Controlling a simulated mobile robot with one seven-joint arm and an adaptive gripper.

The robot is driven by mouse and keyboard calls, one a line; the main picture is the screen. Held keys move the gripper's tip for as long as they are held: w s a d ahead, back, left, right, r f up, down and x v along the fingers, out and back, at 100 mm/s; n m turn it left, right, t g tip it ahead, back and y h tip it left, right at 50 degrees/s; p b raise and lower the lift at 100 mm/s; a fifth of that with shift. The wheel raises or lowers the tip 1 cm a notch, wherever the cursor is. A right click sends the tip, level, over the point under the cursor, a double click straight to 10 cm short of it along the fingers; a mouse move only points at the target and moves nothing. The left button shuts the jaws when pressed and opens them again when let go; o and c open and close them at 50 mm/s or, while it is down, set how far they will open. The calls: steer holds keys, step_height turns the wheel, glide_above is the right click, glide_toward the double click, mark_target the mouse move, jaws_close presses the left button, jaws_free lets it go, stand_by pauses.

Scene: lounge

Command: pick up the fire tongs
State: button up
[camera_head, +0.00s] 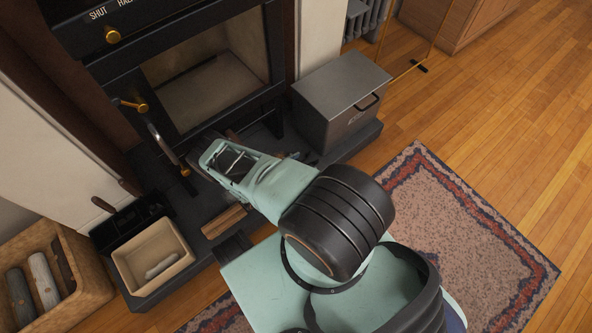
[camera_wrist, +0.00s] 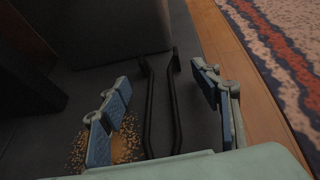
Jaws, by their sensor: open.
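The fire tongs (camera_wrist: 148,105) are two thin black bars lying on the dark hearth, in the middle of the wrist view. My gripper (camera_wrist: 160,78) is open, with one blue-padded finger left of the bars and the other to their right. The bars show between the fingers, and no contact with either finger is visible. The near ends of the bars pass behind the pale gripper body at the bottom. In the head view my arm reaches over the hearth, and I cannot make out the tongs there.
A grey metal box (camera_head: 338,95) stands on the hearth beyond the tongs. A stove (camera_head: 200,75) stands behind. Granular brown debris (camera_wrist: 128,143) lies by the left finger. A tan bin (camera_head: 153,258) and log basket (camera_head: 75,270) are at left. A patterned rug (camera_head: 470,240) lies right.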

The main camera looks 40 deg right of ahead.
steer(key=shift+c, duration=0.4)
steer(key=c, duration=1.4)
steer(key=shift+o, duration=0.2)
steer(key=shift+r, duration=0.15)
